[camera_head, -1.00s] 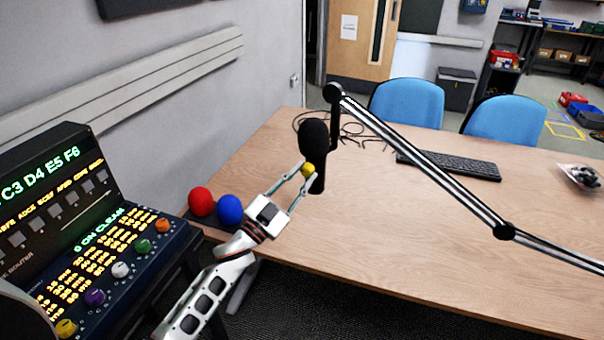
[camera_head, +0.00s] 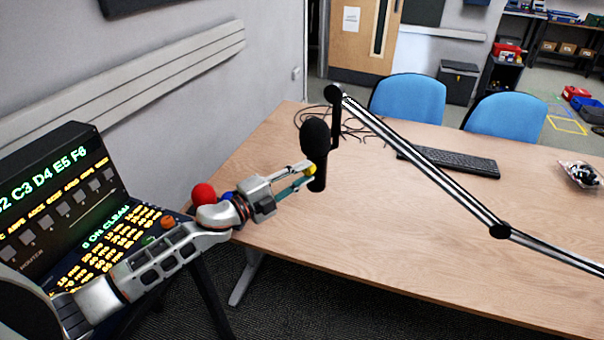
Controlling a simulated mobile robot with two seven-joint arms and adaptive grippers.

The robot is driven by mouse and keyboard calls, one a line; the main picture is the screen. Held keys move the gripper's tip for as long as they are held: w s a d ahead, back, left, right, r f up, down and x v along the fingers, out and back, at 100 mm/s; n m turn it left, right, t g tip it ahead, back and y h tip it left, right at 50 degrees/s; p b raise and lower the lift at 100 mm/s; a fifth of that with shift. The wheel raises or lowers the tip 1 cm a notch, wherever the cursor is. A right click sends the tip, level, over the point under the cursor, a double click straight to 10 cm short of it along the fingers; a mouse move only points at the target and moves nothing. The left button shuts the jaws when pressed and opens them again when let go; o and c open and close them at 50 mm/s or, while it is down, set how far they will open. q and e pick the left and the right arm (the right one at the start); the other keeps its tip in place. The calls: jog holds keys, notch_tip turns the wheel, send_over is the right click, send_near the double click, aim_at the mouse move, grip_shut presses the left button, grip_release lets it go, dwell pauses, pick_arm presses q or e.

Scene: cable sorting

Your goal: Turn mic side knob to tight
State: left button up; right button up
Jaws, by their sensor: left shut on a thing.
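A black microphone (camera_head: 315,140) hangs upright from the end of a jointed boom arm (camera_head: 420,158) above the table. A small yellow knob (camera_head: 310,169) sits on its left side, low on the body. My left gripper (camera_head: 308,171) reaches in from the left and is shut on the yellow knob, with its fingers pointing right. The fingers cover part of the knob, and I cannot read any marking on it. My right gripper is not in view.
A red ball (camera_head: 204,194) and a mostly hidden blue ball lie beside my left wrist. A lit control panel (camera_head: 60,195) stands at the left. A keyboard (camera_head: 455,161) and cables lie at the back of the wooden table (camera_head: 400,240). Its front middle is clear.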

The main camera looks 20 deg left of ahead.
pick_arm(q)
jog(key=shift+r+m+g+y, duration=0.1)
jog(key=shift+m+g+y, duration=0.2)
jog(key=shift+m, duration=0.7)
jog(key=o, duration=1.1)
jog(key=shift+s, duration=0.1)
jog(key=shift+s+a, duration=0.25)
jog(key=shift+s, duration=0.05)
jog(key=v, duration=1.1)
